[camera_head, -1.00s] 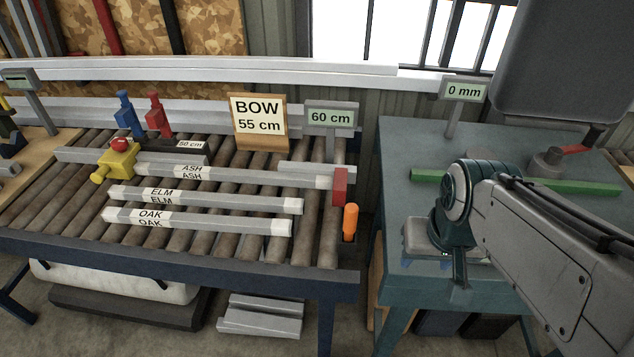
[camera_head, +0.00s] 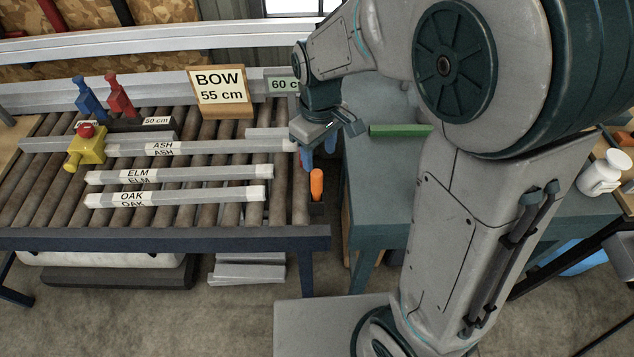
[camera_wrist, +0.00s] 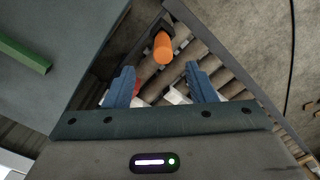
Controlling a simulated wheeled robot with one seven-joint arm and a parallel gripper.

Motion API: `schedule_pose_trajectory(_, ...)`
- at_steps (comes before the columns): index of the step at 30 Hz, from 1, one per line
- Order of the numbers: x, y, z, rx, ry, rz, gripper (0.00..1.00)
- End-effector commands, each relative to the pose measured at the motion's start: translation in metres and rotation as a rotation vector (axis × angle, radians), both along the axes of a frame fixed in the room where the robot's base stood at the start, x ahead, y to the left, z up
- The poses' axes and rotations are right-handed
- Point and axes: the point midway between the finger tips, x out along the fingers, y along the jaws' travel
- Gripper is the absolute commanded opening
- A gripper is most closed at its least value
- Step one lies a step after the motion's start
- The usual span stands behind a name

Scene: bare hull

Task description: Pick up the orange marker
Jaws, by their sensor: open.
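The orange marker (camera_head: 317,184) stands upright in a small dark holder (camera_head: 316,208) at the right end of the roller table. In the wrist view the marker (camera_wrist: 163,47) shows beyond the fingertips, roughly centred between them. My gripper (camera_head: 320,155) is above and just behind the marker in the head view, with its blue fingers pointing down. In the wrist view my gripper (camera_wrist: 160,82) has its two blue fingers apart with nothing held between them. The fingers and the marker do not appear to touch.
Wooden bars labelled ASH (camera_head: 200,147), ELM (camera_head: 180,175) and OAK (camera_head: 170,198) lie on the rollers. A yellow stop block (camera_head: 88,150) sits at left. A BOW 55 cm sign (camera_head: 220,88) stands behind. The teal table (camera_head: 385,185) with a green bar (camera_head: 398,130) is at right.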

Motion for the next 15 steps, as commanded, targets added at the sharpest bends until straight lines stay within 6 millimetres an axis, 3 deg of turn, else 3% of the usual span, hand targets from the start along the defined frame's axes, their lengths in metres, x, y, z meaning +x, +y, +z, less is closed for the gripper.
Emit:
schedule_pose_trajectory(6,-0.001,0.0,-0.041,-0.001,0.004,-0.002,0.51)
schedule_pose_trajectory(15,-0.001,0.001,-0.062,0.0,0.003,-0.002,0.51)
